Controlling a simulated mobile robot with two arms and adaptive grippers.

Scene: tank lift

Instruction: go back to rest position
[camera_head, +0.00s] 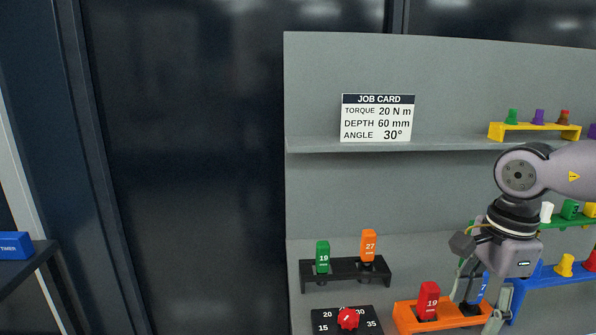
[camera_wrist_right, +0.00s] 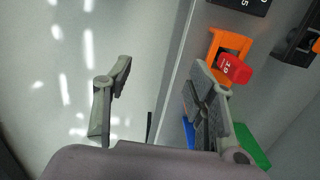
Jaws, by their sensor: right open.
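My right gripper (camera_head: 482,300) is at the lower right of the head view, pointing down in front of the orange rack (camera_head: 403,315). A blue piece marked 7 (camera_head: 482,287) shows partly behind its fingers. In the right wrist view my right gripper (camera_wrist_right: 163,72) is open, with nothing between its fingers. There the red piece marked 19 (camera_wrist_right: 234,68) and the orange rack (camera_wrist_right: 231,42) lie just beyond the right finger. I cannot tell whether the finger touches them. My left gripper is not in view.
A black rack (camera_head: 345,272) holds a green piece (camera_head: 322,257) and an orange piece (camera_head: 368,246). A red knob (camera_head: 348,318) sits on a dial plate. A job card (camera_head: 377,118) stands on the upper shelf. A blue rack (camera_head: 555,279) is at right.

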